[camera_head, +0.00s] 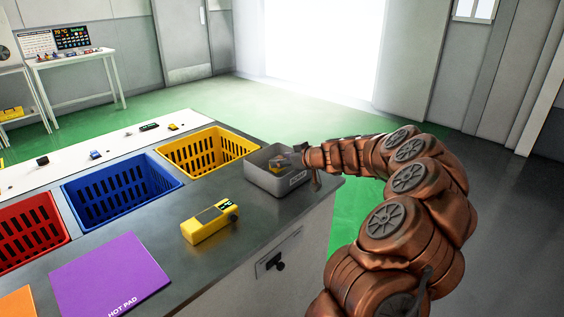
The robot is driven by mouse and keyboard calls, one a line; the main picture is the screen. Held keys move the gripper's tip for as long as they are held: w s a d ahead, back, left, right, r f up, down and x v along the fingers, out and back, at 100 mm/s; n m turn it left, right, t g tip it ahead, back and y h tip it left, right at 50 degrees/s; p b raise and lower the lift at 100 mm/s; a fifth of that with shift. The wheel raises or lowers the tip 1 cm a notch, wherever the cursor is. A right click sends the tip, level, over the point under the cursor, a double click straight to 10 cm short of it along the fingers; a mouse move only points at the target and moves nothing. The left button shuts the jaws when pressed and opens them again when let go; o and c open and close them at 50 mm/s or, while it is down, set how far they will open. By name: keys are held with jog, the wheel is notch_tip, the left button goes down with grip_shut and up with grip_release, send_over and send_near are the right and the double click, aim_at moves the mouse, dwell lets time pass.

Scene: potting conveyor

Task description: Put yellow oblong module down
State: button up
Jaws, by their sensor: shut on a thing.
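My gripper (288,160) is at the end of my copper-coloured arm, low over the open grey bin (272,185) at the counter's right end. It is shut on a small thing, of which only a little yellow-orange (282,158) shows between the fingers. I take this to be the yellow oblong module; its shape is mostly hidden. I cannot tell whether it touches the bin's floor.
A yellow handheld device (208,224) lies on the counter in front of the bin. Yellow (207,150), blue (120,187) and red (32,230) baskets line the conveyor (100,150), which carries several small parts. A purple hot pad (110,274) lies at front left.

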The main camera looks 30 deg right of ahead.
jog(key=shift+f+b, duration=0.45)
jog(key=shift+b, duration=0.2)
jog(key=o, duration=1.2)
jog(key=shift+r, duration=0.2)
jog(key=r+p, duration=0.1)
jog(key=p, duration=0.1)
jog(key=shift+r+p, duration=0.2)
jog(key=shift+p, duration=0.15)
jog(key=b+v, duration=0.1)
jog(key=v, duration=0.5)
jog(key=b+v, duration=0.1)
jog(key=v, duration=0.5)
jog(key=shift+f, duration=0.25)
jog(key=shift+a, duration=0.1)
